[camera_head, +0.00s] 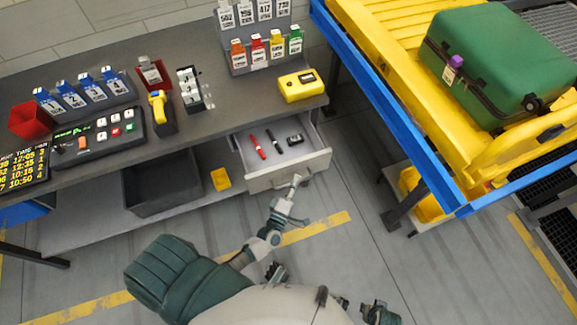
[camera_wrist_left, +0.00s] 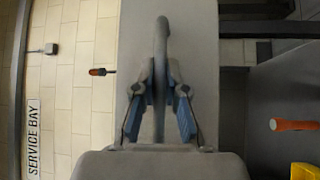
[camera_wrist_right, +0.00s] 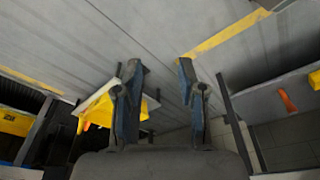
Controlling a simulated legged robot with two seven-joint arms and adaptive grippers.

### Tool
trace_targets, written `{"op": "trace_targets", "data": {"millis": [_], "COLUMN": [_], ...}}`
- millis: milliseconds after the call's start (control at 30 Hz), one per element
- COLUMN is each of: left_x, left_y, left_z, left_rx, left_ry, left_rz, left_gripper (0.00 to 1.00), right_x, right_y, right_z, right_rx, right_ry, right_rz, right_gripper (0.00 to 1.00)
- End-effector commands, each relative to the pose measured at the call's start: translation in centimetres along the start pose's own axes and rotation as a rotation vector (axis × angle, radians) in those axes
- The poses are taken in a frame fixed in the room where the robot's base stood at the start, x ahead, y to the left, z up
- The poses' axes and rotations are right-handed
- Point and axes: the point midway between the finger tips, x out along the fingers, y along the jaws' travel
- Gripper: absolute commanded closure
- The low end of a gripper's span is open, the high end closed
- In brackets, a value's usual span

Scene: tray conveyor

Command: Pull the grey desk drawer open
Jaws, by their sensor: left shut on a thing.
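The grey desk drawer (camera_head: 262,184) stands partly out from under the desk in the head view. A red marker (camera_head: 257,146), a black marker (camera_head: 273,141) and a small black item (camera_head: 294,139) lie inside it. My left gripper (camera_head: 295,189) is at the drawer's front. In the left wrist view its fingers (camera_wrist_left: 158,88) stand on both sides of the grey drawer handle (camera_wrist_left: 160,45), shut on it. My right gripper (camera_wrist_right: 158,72) is open and empty in the right wrist view, above the floor.
The desk top (camera_head: 207,132) holds card racks, a control panel (camera_head: 100,130), a scanner (camera_head: 161,114) and a yellow device (camera_head: 298,86). A grey bin (camera_head: 160,190) sits on the shelf below. A conveyor with a green suitcase (camera_head: 500,60) stands at right. Floor before the drawer is clear.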

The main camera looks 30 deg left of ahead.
Motion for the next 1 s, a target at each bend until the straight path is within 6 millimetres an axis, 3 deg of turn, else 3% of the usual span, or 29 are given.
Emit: {"op": "trace_targets", "data": {"millis": [100,333,900,933,1000], "left_x": [-1.9,-3.9,-4.6,-4.6,-4.6], "left_y": [0.1,0.5,0.5,0.5,0.6], "left_z": [1.2,3.1,3.7,3.7,3.8], "left_rx": [0.002,0.003,0.004,0.004,0.004], "left_ry": [0.008,0.008,0.009,0.008,0.007], "left_rz": [-0.008,-0.009,-0.01,-0.01,-0.009], "left_gripper": [1.0,1.0,1.0,0.81,0.64], "right_x": [1.0,2.1,2.7,2.7,2.7], "right_y": [-0.1,-0.1,0.1,0.1,0.1], "right_z": [0.1,0.4,0.6,0.6,0.6], "right_rx": [-0.001,-0.002,-0.001,-0.001,-0.001], "right_ry": [-0.002,-0.005,-0.009,-0.009,-0.009], "right_rz": [-0.001,-0.001,-0.003,-0.003,-0.003], "right_gripper": [0.6,0.6,0.6,0.6,0.6]}}
